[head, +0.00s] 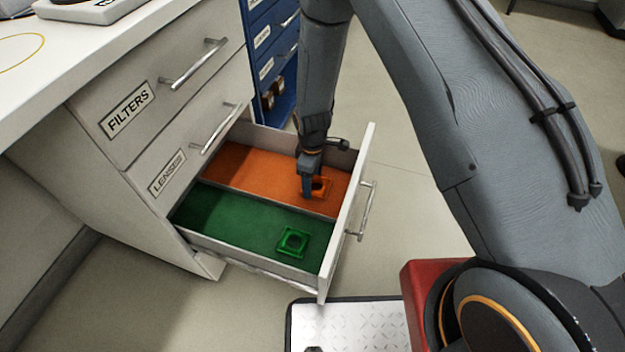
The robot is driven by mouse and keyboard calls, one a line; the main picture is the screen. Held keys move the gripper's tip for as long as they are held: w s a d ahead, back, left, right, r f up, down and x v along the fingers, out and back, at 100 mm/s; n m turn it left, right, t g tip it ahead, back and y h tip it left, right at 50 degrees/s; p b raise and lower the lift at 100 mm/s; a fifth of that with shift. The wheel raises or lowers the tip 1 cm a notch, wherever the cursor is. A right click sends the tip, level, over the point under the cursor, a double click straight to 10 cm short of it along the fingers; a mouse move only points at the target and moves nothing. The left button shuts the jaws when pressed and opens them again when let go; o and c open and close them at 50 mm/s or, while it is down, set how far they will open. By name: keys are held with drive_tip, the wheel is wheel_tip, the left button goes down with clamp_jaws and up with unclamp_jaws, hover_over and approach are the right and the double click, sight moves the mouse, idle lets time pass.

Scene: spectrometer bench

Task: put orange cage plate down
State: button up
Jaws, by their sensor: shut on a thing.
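The orange cage plate (323,187) is a small square frame with a hole. It is inside the open bottom drawer, at the orange-lined compartment (245,170), toward the drawer front. My gripper (309,192) points down into that compartment and is shut on the plate's left side. I cannot tell whether the plate touches the drawer floor. A green cage plate (293,242) lies in the neighbouring green-lined compartment (225,215).
The drawer front (346,215) with its handle stands close to the right of my gripper. A low divider separates the compartments. Closed drawers labelled FILTERS (128,110) and LENSES (167,173) are above. A blue cabinet (272,45) stands behind.

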drive_tip(key=shift+f, duration=0.15)
drive_tip(key=o, duration=1.1)
